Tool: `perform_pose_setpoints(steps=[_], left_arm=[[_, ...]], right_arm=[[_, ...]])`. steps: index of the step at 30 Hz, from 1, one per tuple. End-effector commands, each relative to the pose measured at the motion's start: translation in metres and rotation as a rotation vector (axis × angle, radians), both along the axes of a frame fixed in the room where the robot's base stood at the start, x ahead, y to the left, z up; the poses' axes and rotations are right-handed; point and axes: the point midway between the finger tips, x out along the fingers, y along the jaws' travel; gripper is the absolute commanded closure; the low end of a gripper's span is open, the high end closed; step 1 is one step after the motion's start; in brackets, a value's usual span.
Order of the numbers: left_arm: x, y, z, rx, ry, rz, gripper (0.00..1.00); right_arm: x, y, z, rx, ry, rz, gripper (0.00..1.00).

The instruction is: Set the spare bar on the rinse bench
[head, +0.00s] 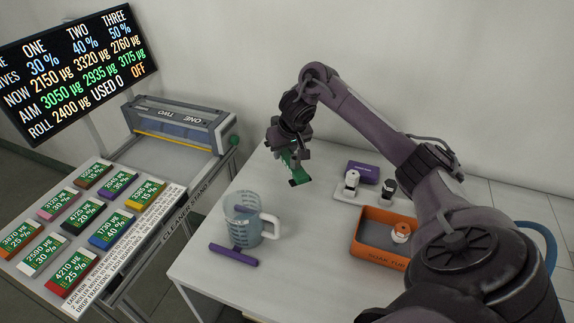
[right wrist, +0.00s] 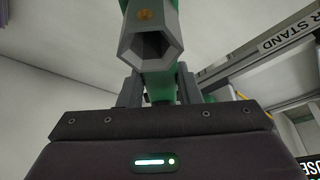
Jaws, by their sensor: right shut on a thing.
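My right gripper (head: 292,150) hangs over the back left part of a white bench (head: 200,291). It is shut on a green piece (head: 295,166) with a dark lower end, held tilted above the bench top. In the right wrist view, the green piece (right wrist: 158,85) stands between the fingers and has a hollow grey six-sided end. A purple bar (head: 233,254) lies on the bench in front of a clear jug. No label in view names a spare bar or rinse bench, so I cannot tell which bar is the spare. My left gripper is not in view.
The clear jug (head: 266,229) stands at the bench's left. An orange soak tub (head: 372,257) holds a small white-topped bottle. A purple block (head: 363,170) and two small bottles stand behind it. The bench middle is clear.

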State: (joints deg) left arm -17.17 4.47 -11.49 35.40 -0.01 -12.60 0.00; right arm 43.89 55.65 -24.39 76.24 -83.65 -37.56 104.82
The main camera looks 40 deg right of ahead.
Motion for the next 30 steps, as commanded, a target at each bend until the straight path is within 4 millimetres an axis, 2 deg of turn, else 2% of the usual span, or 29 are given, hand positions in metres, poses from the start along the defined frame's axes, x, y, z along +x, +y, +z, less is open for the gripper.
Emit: perform_pose_setpoints(steps=[1,2,8,15,29,30], left_arm=[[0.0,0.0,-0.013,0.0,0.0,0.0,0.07],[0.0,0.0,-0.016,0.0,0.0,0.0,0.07],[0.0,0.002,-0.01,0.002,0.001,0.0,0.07],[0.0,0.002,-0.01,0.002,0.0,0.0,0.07],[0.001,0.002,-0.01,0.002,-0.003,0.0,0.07],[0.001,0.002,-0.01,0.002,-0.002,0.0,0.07]], right_arm=[[0.0,0.001,-0.017,0.002,-0.001,-0.001,0.98],[0.0,0.001,-0.021,0.004,0.0,-0.001,0.98],[0.0,0.0,-0.031,0.0,0.0,0.0,0.98],[0.0,0.0,-0.066,-0.001,0.0,-0.001,0.98],[0.0,0.0,-0.074,0.0,-0.001,-0.001,0.98],[0.0,0.0,-0.075,0.0,-0.001,0.0,0.65]])
